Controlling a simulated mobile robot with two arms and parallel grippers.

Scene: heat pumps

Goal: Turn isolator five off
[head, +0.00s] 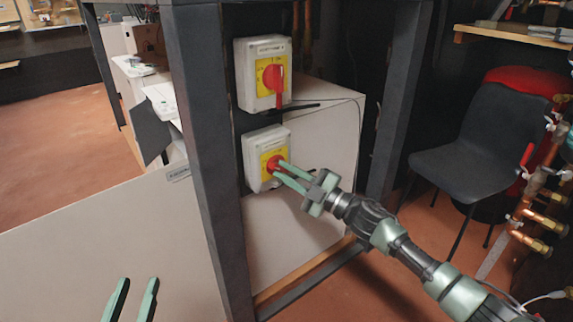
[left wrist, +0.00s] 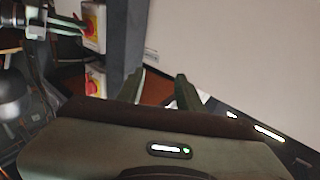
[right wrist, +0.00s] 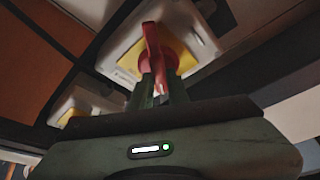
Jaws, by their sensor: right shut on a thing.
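Two isolators, white boxes with yellow plates and red rotary handles, are mounted one above the other behind a dark post. The upper isolator (head: 243,75) has its handle (head: 278,88) hanging vertically. The lower isolator (head: 252,160) has its red handle (head: 272,163) gripped by my right gripper (head: 281,173). In the right wrist view, the red handle (right wrist: 152,45) stands between the green fingers. The labels are too small to read surely. My left gripper (head: 133,300) is open and empty at the bottom left; its spread fingers also show in the left wrist view (left wrist: 160,88).
A dark metal post (head: 204,150) stands just left of the isolators. A pale panel (head: 70,250) fills the lower left. A dark chair (head: 470,145) and copper pipes with red valves (head: 535,220) are at the right. Reddish floor lies between.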

